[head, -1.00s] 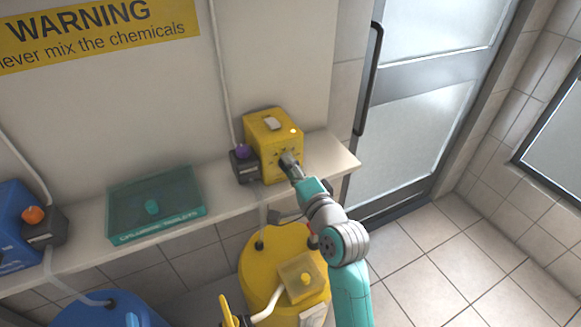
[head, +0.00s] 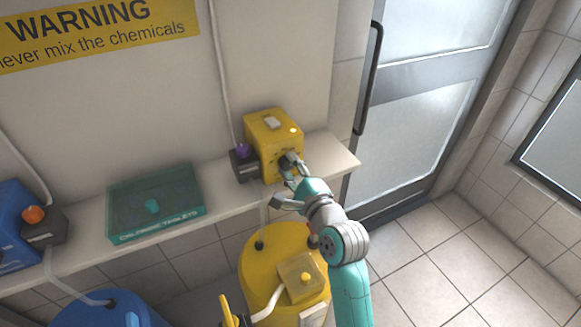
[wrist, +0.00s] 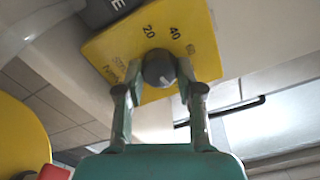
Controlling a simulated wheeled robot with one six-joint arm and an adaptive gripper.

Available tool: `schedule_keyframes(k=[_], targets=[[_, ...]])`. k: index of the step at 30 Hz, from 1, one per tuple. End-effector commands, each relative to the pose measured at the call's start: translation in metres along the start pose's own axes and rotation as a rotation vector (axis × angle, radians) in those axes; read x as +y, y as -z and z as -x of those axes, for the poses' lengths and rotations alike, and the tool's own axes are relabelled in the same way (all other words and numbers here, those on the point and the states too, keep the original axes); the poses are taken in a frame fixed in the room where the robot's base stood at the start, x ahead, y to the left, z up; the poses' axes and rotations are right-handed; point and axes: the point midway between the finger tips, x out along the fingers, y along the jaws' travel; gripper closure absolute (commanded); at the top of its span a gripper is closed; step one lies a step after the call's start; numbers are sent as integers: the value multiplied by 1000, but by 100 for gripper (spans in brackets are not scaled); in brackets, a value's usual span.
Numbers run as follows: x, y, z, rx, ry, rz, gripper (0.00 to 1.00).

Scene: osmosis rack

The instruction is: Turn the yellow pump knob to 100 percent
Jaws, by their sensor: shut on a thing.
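The yellow pump (head: 272,131) stands on the white shelf near its right end. Its front face, with the printed numbers 20 and 40 readable, fills the top of the wrist view (wrist: 120,50). The dark round knob (wrist: 159,68) sits on that face, and a light mark shows on it. My gripper (wrist: 160,82) is shut on the knob, one finger on each side. In the head view my gripper (head: 292,165) is at the pump's front and hides most of the knob. I cannot read the knob's setting.
A small black box with a purple knob (head: 242,150) adjoins the pump's left side. A teal tablet box (head: 156,207) lies farther left on the shelf (head: 228,200). A yellow barrel (head: 262,262) stands below. A glass door (head: 425,120) is at the right.

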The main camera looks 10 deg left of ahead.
Motion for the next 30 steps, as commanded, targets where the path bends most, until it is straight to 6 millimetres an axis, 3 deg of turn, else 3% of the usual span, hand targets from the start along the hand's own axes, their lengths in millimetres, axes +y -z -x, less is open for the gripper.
schedule_keyframes(k=[11, 12, 14, 15, 25, 30], targets=[[2, 1, 0, 2, -3, -5, 98], [2, 1, 0, 2, -3, -5, 56], [2, 1, 0, 2, -3, -5, 41], [1, 1, 0, 2, -3, -5, 38], [1, 1, 2, 1, -1, -4, 38], [1, 1, 21, 2, -1, -4, 38]])
